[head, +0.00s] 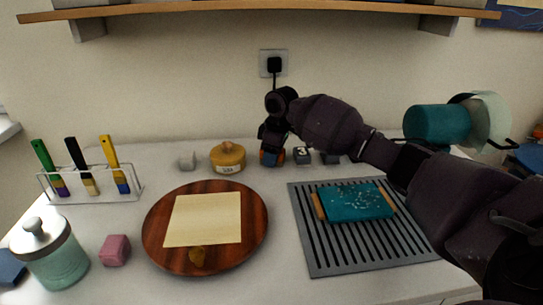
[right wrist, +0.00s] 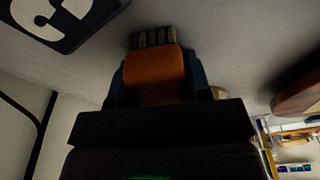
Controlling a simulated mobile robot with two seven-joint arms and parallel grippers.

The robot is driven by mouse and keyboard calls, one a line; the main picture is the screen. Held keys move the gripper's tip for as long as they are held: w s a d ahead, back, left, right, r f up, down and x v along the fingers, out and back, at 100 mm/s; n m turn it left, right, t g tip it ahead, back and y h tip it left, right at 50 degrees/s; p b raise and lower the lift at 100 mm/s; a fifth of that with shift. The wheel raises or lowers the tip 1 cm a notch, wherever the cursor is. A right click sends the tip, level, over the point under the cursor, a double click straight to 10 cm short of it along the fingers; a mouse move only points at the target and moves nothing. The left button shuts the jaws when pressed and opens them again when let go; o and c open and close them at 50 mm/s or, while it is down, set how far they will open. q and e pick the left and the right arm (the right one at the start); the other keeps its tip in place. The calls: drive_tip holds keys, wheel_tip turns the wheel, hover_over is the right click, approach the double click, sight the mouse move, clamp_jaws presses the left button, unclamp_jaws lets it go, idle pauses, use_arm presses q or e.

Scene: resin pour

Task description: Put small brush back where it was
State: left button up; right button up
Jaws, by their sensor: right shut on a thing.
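My right gripper (head: 272,152) is at the back of the table, near the wall, pointing down. It is shut on a small orange thing with a row of pale bristle-like tufts, which looks like the small brush (right wrist: 155,75). In the head view the small brush (head: 268,158) is mostly hidden by the gripper; only orange and blue bits show low down, close to the tabletop. I cannot tell whether it touches the table. My left gripper is not in view.
A round wooden board (head: 160,245), a slatted grey mat (head: 325,262) and a brush rack (head: 50,195) lie nearer.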

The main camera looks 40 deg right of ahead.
drive_tip(key=o, duration=1)
drive_tip(key=shift+c, duration=0.2)
drive_tip(key=r+p, duration=0.1)
drive_tip(key=r, duration=0.2)
drive_tip(key=s+r+p, duration=0.1)
drive_tip(key=r, duration=0.3)
drive_tip(key=d+r, duration=0.1)
drive_tip(key=r, duration=0.2)
drive_tip(key=shift+s+r+p, duration=0.15)
drive_tip(key=shift+r+p, duration=0.25)
drive_tip(key=shift+s+r, duration=0.1)
drive_tip(key=shift+r, duration=0.55)
